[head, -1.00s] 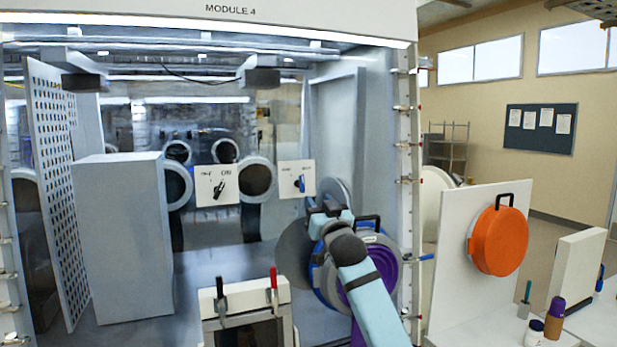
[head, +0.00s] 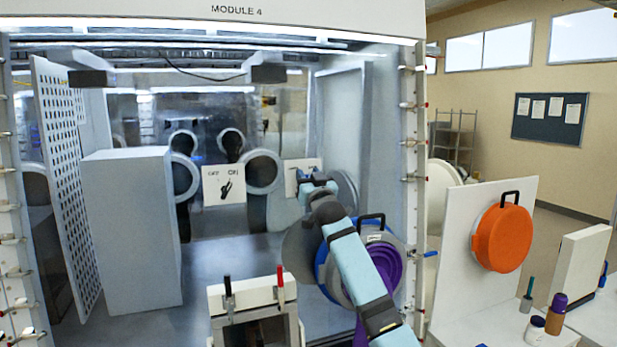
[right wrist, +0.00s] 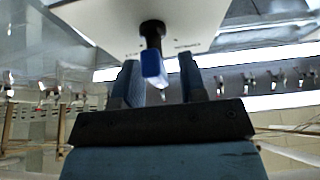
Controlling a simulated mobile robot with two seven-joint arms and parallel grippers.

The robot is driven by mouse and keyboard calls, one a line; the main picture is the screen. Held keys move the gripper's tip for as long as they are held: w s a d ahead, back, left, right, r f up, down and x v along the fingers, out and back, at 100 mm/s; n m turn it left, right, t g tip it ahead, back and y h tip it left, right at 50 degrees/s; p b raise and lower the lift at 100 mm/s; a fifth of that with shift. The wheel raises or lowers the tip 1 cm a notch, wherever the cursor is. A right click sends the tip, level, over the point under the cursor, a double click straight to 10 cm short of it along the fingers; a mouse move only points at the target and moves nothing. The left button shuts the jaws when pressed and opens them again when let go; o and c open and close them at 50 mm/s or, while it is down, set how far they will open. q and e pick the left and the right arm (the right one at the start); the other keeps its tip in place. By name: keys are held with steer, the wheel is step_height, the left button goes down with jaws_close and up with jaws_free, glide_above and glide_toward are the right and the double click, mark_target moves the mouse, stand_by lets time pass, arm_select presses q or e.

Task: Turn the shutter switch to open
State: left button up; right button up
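The shutter switch panel (head: 291,180) is a white plate on the back wall of the glovebox, partly covered by my right gripper in the head view. In the right wrist view the white plate (right wrist: 185,18) carries a switch with a black stem and a blue handle (right wrist: 153,68). My right gripper (head: 318,180) reaches through the round port up to this panel. In the right wrist view its two blue fingers (right wrist: 160,72) are apart, one on each side of the blue handle, with gaps showing. The panel's lettering is too blurred to read. My left gripper is not in view.
An OFF/ON switch panel (head: 224,186) is left of the shutter panel. A tall grey box (head: 130,235) and a perforated panel (head: 65,180) stand at left. A white box with red and black clamps (head: 250,297) is in front. My arm passes the purple-lined port ring (head: 385,262).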

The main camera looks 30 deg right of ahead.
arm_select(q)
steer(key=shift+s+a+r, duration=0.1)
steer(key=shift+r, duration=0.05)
arm_select(e)
jaws_close()
steer(key=shift+n, duration=0.5)
steer(key=shift+a+n+y, duration=0.1)
steer(key=shift+n+y, duration=0.6)
steer(key=shift+n, duration=0.2)
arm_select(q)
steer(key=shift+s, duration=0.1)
arm_select(e)
steer(key=n+y, duration=0.1)
steer(key=n, duration=0.1)
steer(key=n+y, duration=0.2)
steer(key=n, duration=0.1)
steer(key=a+n+y, duration=0.1)
steer(key=n, duration=0.1)
steer(key=shift+w+f+n+y, duration=0.1)
steer(key=shift+f+n+y, duration=0.1)
steer(key=shift+n+y, duration=0.15)
jaws_free()
